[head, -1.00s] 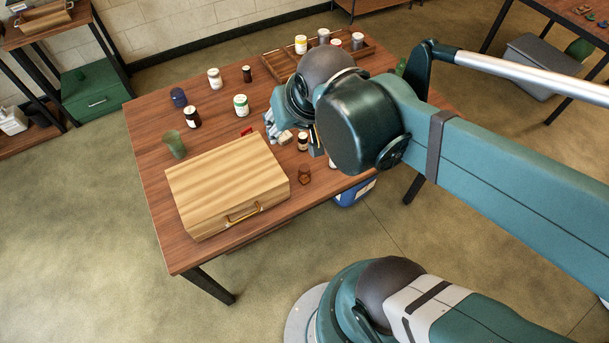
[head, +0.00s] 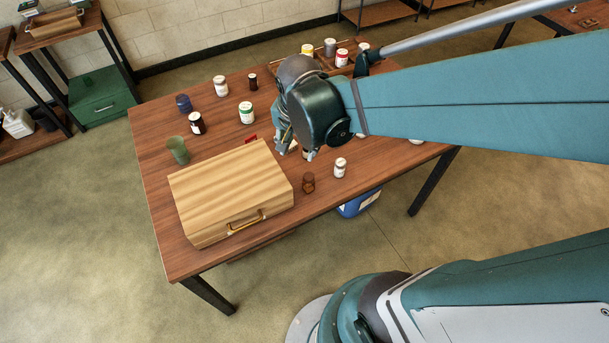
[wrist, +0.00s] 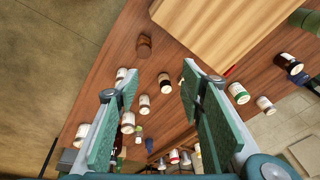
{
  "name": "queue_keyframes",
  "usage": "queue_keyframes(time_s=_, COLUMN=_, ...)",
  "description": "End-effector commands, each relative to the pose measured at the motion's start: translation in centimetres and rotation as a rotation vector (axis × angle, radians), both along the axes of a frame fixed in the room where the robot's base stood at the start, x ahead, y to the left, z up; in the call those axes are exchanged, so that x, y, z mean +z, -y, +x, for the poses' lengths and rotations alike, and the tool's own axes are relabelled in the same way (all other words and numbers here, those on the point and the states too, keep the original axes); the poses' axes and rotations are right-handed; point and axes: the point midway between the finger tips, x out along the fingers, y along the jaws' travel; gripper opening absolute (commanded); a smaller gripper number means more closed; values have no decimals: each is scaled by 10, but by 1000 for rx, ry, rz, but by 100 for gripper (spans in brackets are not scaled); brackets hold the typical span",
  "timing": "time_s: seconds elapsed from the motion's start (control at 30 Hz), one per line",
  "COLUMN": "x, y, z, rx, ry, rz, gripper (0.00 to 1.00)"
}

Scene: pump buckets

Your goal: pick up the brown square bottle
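A small brown, squarish bottle (head: 308,182) stands on the wooden table just right of the wooden case. It also shows in the wrist view (wrist: 144,46), beyond my fingertips and near the table edge. My gripper (head: 297,152) is above the table, up and slightly left of that bottle in the head view. In the wrist view its two green-padded fingers (wrist: 160,88) are wide apart, with nothing held between them. A dark bottle with a white label (wrist: 164,80) shows in the gap between the fingers, below them; my gripper hides it in the head view.
The wooden case (head: 230,190) takes up the front left of the table (head: 185,262). A white-labelled bottle (head: 340,168) stands right of the brown one. A green cup (head: 178,150) and several bottles and jars stand behind the case. A divided tray is at the back, partly hidden by my arm.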

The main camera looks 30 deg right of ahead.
Motion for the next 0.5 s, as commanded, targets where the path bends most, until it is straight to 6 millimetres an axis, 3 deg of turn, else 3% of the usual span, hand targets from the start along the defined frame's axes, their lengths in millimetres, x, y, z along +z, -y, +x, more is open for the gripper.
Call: queue_keyframes(time_s=0.5, x=-72, y=19, z=10, rx=-392, ry=-110, rz=25, gripper=39)
